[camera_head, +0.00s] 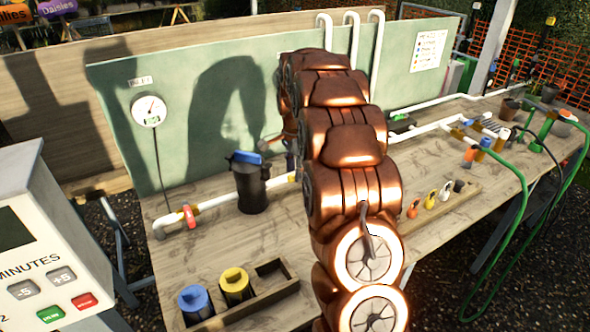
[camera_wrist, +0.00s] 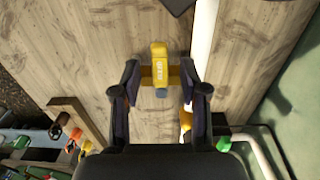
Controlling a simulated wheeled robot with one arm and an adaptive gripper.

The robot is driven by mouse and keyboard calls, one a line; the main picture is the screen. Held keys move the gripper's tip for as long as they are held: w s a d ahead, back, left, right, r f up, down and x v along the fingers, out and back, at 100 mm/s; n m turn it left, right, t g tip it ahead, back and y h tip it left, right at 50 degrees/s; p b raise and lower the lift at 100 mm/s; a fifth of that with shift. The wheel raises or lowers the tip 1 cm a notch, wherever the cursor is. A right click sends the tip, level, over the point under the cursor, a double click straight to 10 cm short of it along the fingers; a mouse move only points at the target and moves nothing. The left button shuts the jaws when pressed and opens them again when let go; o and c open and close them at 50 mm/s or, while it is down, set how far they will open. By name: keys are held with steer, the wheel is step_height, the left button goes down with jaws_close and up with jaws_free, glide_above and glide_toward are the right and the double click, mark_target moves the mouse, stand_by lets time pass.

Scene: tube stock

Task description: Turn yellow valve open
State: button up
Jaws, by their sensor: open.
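The yellow valve (camera_wrist: 160,66) shows in the wrist view as a narrow yellow handle with lettering on its top. A yellow crosspiece spans both sides of it, and a blue-grey part shows at its lower end. My gripper (camera_wrist: 159,72) is open, with one dark finger on each side of the valve. A gap shows between the handle and each finger; I cannot tell how far the fingertips are above the table. In the head view my copper-coloured arm hides the valve and the gripper.
A white pipe (camera_wrist: 205,40) runs close beside the right finger. In the head view, a black canister (camera_head: 250,188) with a blue top stands left of my arm. A red valve (camera_head: 189,216) sits on the pipe at left. A wooden tray (camera_head: 262,306) holds blue-topped and yellow-topped cylinders.

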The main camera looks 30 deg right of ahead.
steer(key=shift+f, duration=0.55)
jaws_close()
stand_by(0.4)
